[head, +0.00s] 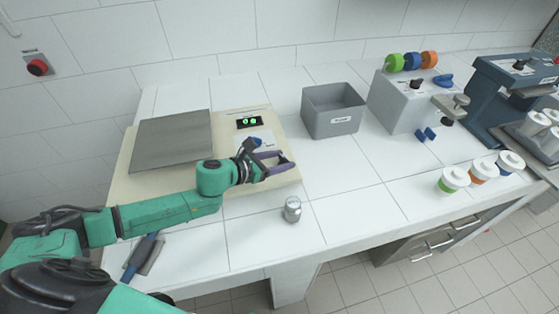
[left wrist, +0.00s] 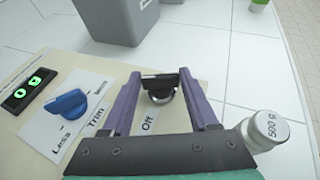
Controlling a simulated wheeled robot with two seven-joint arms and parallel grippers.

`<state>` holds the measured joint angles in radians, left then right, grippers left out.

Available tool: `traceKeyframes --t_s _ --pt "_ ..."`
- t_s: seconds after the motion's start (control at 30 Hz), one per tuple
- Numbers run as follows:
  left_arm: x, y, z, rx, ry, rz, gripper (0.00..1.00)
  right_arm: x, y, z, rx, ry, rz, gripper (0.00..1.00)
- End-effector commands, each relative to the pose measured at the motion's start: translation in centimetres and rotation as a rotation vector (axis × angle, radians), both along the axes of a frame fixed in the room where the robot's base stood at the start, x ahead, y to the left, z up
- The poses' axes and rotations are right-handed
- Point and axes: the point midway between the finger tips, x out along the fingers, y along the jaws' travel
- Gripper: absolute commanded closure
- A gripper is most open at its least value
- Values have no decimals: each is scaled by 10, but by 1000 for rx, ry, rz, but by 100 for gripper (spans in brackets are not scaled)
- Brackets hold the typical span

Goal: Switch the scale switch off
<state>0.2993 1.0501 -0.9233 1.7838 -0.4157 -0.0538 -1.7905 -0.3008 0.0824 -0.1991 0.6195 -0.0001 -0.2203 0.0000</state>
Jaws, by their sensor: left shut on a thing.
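The scale (head: 130,182) is a cream base with a grey metal plate (head: 172,140) and a black display (head: 249,122) with lit green digits. In the left wrist view the scale switch (left wrist: 161,88), a black knob, sits between the purple fingers of my left gripper (left wrist: 160,80), which is shut on it. An "Off" label (left wrist: 149,121) shows beside the knob. In the head view my left gripper (head: 281,163) is at the scale's front right corner and hides the switch. My right gripper is not in view.
A blue trim knob (left wrist: 66,103) is beside the switch. A 500 g weight (head: 292,209) stands in front of the scale. A grey bin (head: 333,112) is behind it to the right. A blue-handled tool (head: 146,252) lies at the front left. Lidded cups (head: 453,180) stand at the right.

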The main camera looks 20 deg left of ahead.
Motion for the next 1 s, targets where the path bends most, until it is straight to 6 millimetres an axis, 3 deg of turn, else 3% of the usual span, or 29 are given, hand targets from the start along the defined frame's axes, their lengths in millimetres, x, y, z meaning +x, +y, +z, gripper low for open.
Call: traceKeyframes --t_s 0.6,1.0 --pt "-1 -11 8 -11 -1 587 96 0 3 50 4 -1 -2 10" --pt "0 -16 5 -8 -4 946 96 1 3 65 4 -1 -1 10"
